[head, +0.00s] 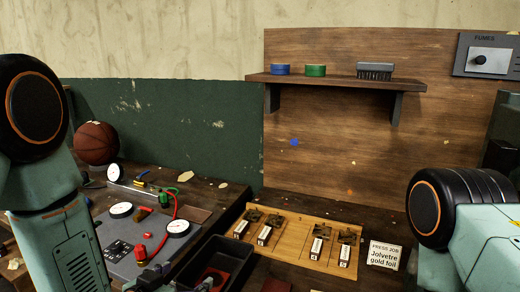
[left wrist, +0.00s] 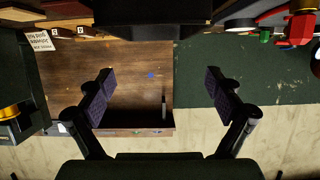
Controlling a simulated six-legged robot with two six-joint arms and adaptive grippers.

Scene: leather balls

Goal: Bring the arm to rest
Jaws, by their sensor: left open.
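My left arm (head: 55,200) stands upright at the left edge of the head view. Its gripper (left wrist: 158,76) shows in the left wrist view, with the two dark finger pads wide apart and nothing between them. That view is upside down and looks towards the wooden back panel (left wrist: 135,88) and shelf, clear of the fingers. My right arm (head: 450,225) shows at the right edge of the head view; its gripper is not in view.
A basketball (head: 97,142) rests at the back left. A grey panel (head: 105,235) with gauges and a red hose lies on the bench. A dark tray (head: 222,258), a wooden board (head: 290,243) with stamps and a sign card (head: 385,254) stand nearby. A shelf (head: 335,83) holds two tins and a brush.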

